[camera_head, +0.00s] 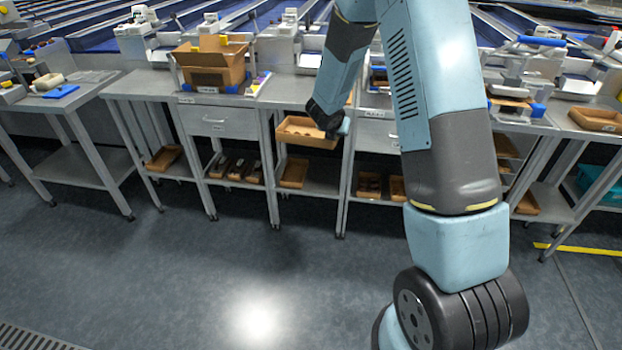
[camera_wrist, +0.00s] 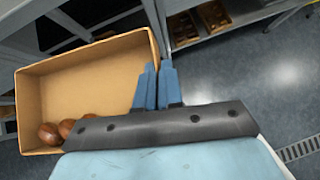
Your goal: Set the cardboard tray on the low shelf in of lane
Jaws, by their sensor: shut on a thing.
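A cardboard tray (camera_head: 300,138) is held up in front of the workbenches, above a low shelf (camera_head: 322,184). In the wrist view the tray (camera_wrist: 90,72) is open-topped, with several brown dates (camera_wrist: 62,130) at its near end. My gripper (camera_wrist: 157,68) has blue fingers shut on the tray's side wall, one on each side of it. In the head view my gripper (camera_head: 341,127) is at the tray's right end, its fingertips mostly hidden. The low shelf holds another cardboard tray (camera_head: 294,172) at its left, with bare space to the right.
Neighbouring low shelves hold more trays, including several dark-filled ones (camera_head: 236,168) at the left. Metal table legs (camera_head: 268,170) bound each bay. A cardboard box (camera_head: 212,62) stands on the bench above. The floor (camera_head: 180,270) in front is clear.

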